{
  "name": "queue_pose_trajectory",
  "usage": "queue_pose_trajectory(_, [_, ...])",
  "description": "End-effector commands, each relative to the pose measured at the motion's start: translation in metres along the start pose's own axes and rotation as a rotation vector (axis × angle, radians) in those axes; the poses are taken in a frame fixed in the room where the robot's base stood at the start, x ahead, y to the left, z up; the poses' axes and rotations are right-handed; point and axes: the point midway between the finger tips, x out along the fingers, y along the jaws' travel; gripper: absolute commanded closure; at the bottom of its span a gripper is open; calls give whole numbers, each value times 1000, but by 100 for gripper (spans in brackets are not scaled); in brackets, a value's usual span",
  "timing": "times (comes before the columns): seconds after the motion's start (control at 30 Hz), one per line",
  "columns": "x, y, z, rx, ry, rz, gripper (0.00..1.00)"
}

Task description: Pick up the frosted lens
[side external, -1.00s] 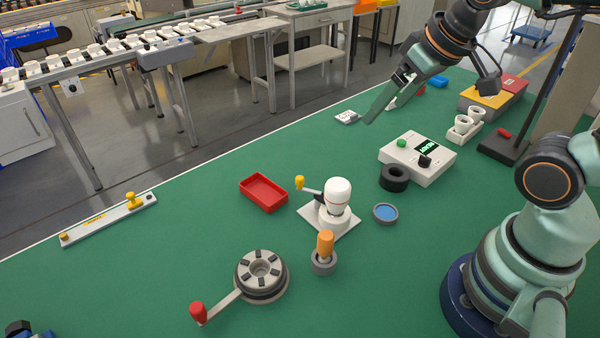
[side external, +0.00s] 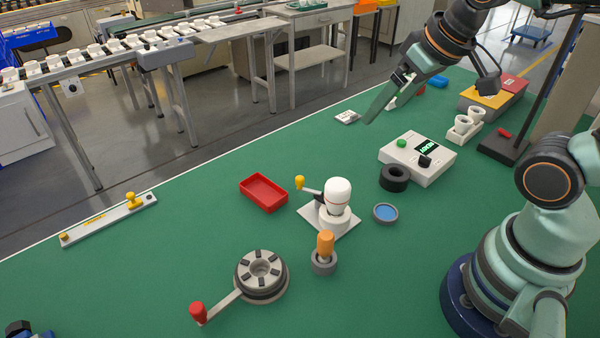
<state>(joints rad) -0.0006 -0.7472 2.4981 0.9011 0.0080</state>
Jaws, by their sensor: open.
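A smooth white dome (side external: 339,191), which looks like the frosted lens, sits upright on a white round body on a square white plate (side external: 318,223) near the middle of the green table. A crank with a yellow knob (side external: 300,183) is on its left side. My gripper (side external: 378,114) is at the upper right, far behind the dome and apart from it. Its long green fingers point down to the left, spread and empty. Part of the far finger is hidden behind the near one.
A red tray (side external: 264,192), a blue-topped grey disc (side external: 386,212), an orange-handled tool in a grey ring (side external: 323,265) and a clamp with a red-knobbed lever (side external: 261,270) surround the dome. A white control box (side external: 417,158) and black ring (side external: 394,178) stand between it and my gripper.

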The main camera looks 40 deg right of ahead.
Motion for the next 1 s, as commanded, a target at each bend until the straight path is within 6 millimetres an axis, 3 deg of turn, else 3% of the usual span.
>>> queue_pose_trajectory(0.17, [5,-7,-3,149,-61,-5,1])
queue_pose_trajectory(0.37, [18,-24,-11,540,-208,36,1])
queue_pose_trajectory(0.7, [48,-54,-16,1155,-387,250,1])
queue_pose_trajectory(1.0, [63,-62,-12,1324,-413,339,1])
